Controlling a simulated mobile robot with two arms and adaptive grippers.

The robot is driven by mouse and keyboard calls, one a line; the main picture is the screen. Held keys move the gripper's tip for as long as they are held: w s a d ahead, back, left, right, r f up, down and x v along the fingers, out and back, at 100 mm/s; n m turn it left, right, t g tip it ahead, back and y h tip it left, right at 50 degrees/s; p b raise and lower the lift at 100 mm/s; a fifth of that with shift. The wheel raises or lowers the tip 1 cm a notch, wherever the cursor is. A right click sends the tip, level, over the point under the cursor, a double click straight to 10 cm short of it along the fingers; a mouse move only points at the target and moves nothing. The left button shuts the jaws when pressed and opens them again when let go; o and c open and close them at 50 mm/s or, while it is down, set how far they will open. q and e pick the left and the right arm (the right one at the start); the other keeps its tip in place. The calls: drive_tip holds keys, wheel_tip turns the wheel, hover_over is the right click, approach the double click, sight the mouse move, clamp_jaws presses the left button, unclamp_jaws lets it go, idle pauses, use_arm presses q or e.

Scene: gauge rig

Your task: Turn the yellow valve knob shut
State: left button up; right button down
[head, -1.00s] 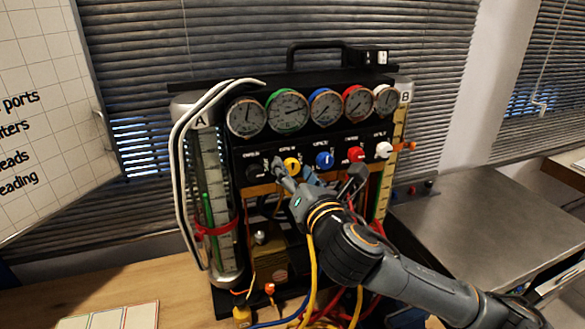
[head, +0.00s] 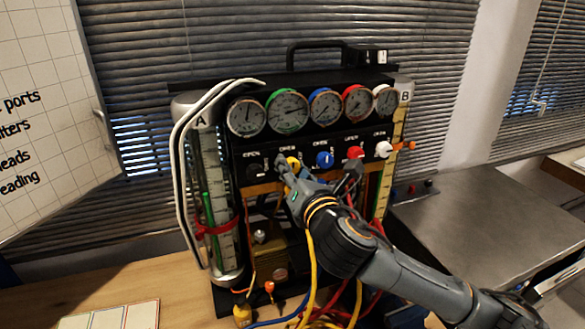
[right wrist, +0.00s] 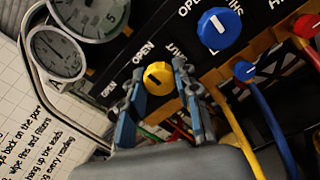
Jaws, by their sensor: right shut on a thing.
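The yellow valve knob (head: 294,162) is on the black panel of the gauge rig, under the green-rimmed gauge. My right gripper (head: 290,169) is at the knob and partly covers it in the head view. In the right wrist view the yellow knob (right wrist: 158,78) shows between the two fingertips of my right gripper (right wrist: 159,73), one on each side. The gripper is shut on the knob. A small dark mark shows on the knob's face; I cannot tell its exact setting. My left gripper is not in view.
The blue knob (head: 324,160), red knob (head: 355,153) and white knob (head: 383,149) sit in a row to the right. Several gauges line the panel above. Yellow, blue and red hoses hang below, near my right arm. A metal bench (head: 480,215) stands at the right.

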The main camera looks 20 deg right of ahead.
drive_tip(key=m+p, duration=0.1)
drive_tip(key=m, duration=0.3)
drive_tip(key=m+p, duration=0.1)
drive_tip(key=m, duration=0.3)
drive_tip(key=shift+m, duration=0.3)
drive_tip(key=m+p, duration=0.1)
drive_tip(key=m, duration=0.3)
drive_tip(key=shift+m, duration=0.3)
drive_tip(key=shift+m+p, duration=0.45)
drive_tip(key=shift+m, duration=1.85)
